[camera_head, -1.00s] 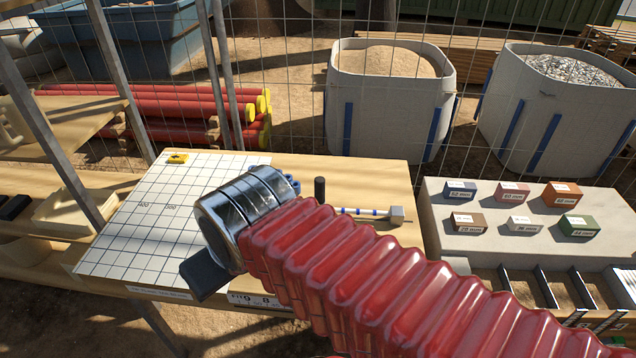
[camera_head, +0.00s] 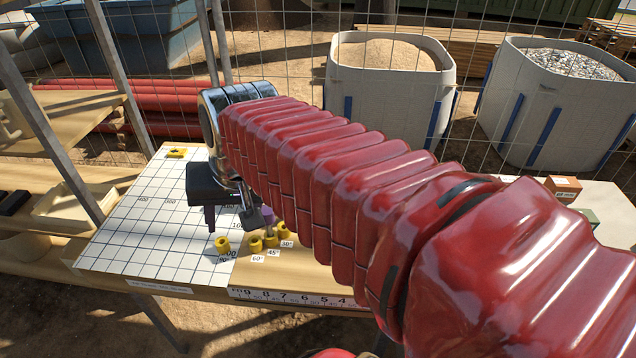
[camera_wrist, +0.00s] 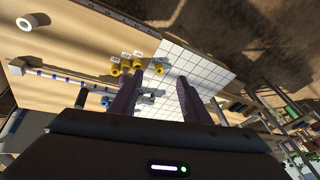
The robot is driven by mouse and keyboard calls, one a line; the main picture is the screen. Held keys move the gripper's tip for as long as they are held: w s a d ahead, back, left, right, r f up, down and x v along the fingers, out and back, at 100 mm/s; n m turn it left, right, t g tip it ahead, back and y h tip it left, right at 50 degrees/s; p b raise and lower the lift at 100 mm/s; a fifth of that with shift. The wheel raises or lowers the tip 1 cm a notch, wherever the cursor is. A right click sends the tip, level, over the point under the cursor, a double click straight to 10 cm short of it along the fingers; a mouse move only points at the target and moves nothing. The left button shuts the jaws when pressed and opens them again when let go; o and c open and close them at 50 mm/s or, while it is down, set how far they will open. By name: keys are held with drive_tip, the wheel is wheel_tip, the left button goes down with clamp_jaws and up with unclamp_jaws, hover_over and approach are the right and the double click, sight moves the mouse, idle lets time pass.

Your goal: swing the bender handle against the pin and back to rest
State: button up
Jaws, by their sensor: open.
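My gripper (camera_head: 238,222) hangs over the bench with its two purple fingers apart. In the wrist view my gripper (camera_wrist: 159,98) is open, and a small grey-blue part of the bender (camera_wrist: 147,97) shows between the fingers. I cannot tell whether they touch it. I cannot make out the bender handle clearly; the fingers and palm cover much of it. A pale rod with blue bands (camera_wrist: 65,78) runs left to a block (camera_wrist: 17,67).
A white gridded board (camera_head: 150,225) covers the bench's left part. A ruler strip (camera_head: 290,297) runs along the front edge. A yellow item (camera_head: 177,152) lies at the board's back. A wire fence and big sacks (camera_head: 388,90) stand behind.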

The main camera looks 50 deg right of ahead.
drive_tip(key=w+d+f+m+g+y, duration=0.1)
drive_tip(key=w+d+m, duration=0.3)
drive_tip(key=d+m, duration=0.65)
drive_tip(key=w+d+f+m+y, duration=0.15)
drive_tip(key=w+d+m, duration=0.35)
drive_tip(key=d, duration=1)
drive_tip(key=s+d+f+m, duration=0.1)
drive_tip(key=d+f+m, duration=0.1)
drive_tip(key=d, duration=0.3)
drive_tip(key=s+d+f+m, duration=0.1)
drive_tip(key=d+f+m, duration=0.1)
drive_tip(key=d+m, duration=0.2)
drive_tip(key=shift+s+d, duration=0.3)
drive_tip(key=shift+d, duration=0.7)
drive_tip(key=shift+f, duration=0.25)
drive_tip(key=x, duration=1.3)
drive_tip(key=shift+w+a+f, duration=0.15)
drive_tip(key=shift+w+a, duration=0.1)
drive_tip(key=shift+a, duration=0.05)
drive_tip(key=shift+c, duration=0.3)
clamp_jaws()
